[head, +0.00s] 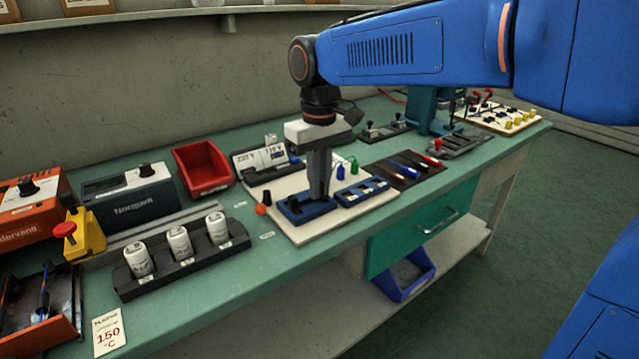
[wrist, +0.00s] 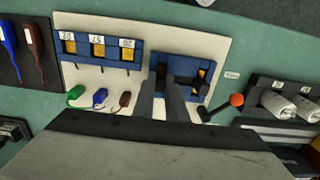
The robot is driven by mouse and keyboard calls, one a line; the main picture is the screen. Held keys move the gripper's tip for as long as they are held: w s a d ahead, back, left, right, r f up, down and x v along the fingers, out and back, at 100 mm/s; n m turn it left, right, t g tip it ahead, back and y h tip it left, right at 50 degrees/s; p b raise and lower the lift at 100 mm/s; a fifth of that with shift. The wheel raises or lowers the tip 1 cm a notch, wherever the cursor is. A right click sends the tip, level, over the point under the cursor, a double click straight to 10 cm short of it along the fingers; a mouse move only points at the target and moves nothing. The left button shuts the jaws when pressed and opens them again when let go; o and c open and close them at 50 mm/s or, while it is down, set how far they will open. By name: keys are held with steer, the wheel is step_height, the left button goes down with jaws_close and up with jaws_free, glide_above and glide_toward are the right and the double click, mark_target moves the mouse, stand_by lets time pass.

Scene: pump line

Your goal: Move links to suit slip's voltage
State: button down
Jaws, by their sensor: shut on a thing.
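My gripper (head: 318,190) points down over the left blue terminal block (head: 291,213) on the white board (head: 300,240). In the wrist view my gripper (wrist: 164,85) is shut on a small dark link, mostly hidden between the fingers, at that block (wrist: 205,62). Yellow metal shows in the block's openings. The other blue block (head: 362,191) stands to the right in the head view; in the wrist view it (wrist: 76,47) has three labelled slots with yellow metal. A slip reading about 120 V (head: 276,152) stands on a dark holder behind the board; its other print is unclear.
Green, blue and dark hooked pieces (wrist: 99,97) lie by the blocks. White bottles (head: 178,243) stand in a rack at left. A red bin (head: 203,168) is behind; screwdrivers (head: 404,169) lie at right.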

steer(key=shift+f, duration=0.1)
steer(key=c, duration=1.7)
jaws_free()
steer(key=shift+o, duration=0.6)
steer(key=shift+r, duration=3.8)
jaws_close()
